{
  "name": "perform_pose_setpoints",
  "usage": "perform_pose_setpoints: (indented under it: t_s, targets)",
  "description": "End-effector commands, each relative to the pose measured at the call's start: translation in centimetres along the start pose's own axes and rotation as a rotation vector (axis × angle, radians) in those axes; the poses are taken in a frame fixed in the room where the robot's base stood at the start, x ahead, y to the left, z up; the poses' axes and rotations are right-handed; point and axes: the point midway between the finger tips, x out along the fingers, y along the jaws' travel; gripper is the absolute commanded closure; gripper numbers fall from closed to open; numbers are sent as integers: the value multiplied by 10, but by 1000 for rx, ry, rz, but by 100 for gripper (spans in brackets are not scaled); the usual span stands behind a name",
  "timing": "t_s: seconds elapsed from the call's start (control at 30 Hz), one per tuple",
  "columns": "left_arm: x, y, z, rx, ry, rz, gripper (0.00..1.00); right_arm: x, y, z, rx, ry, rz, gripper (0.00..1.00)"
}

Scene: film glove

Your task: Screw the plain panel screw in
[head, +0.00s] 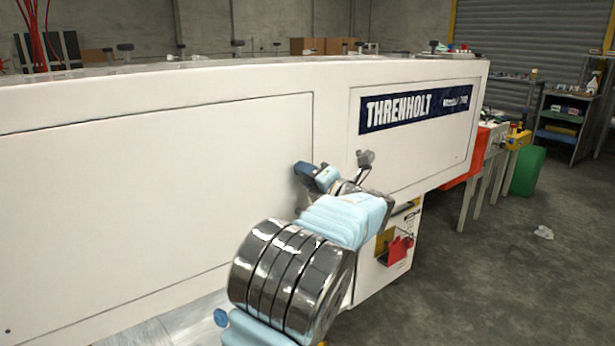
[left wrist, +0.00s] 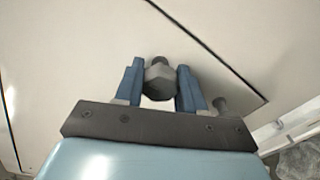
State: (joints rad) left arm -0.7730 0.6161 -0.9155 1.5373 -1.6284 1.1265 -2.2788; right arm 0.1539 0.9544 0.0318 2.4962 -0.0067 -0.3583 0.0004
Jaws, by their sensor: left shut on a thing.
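The plain panel (head: 170,190) is the unlabelled panel on the left of the long white machine. My left gripper (head: 309,171) is at this panel's right edge. In the left wrist view its two blue fingers (left wrist: 160,80) are shut around a grey screw with a faceted head (left wrist: 160,72). The screw points toward the white panel face; how deep it sits cannot be told. In the head view the gripper hides the screw. A second grey screw head (head: 365,157) stands out to the right of the gripper. My right gripper is out of view.
The panel with the THRENHOLT label (head: 410,108) is to the right. A red tool holder (head: 396,250) sits low beside my arm. A workbench with a green container (head: 528,171) stands farther right. The floor at the right is mostly clear.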

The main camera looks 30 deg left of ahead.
Motion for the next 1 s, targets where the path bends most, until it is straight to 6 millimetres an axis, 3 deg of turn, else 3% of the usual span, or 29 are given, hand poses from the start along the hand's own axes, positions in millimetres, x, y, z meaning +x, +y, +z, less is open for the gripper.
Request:
perform_pose_setpoints:
  t_s: [0.27,0.3,0.43,0.77,0.87,1.0]
  targets:
    - [0,-1,-1,3,1,-1,91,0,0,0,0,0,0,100]
    - [0,-1,-1,2,1,-1,56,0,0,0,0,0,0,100]
    - [0,-1,0,2,1,-1,36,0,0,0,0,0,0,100]
    - [-3,0,0,0,0,0,35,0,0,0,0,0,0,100]
    - [-14,-1,1,-1,-2,-1,35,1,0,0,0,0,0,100]
    - [-44,-1,1,0,-4,-2,35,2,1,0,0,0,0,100]
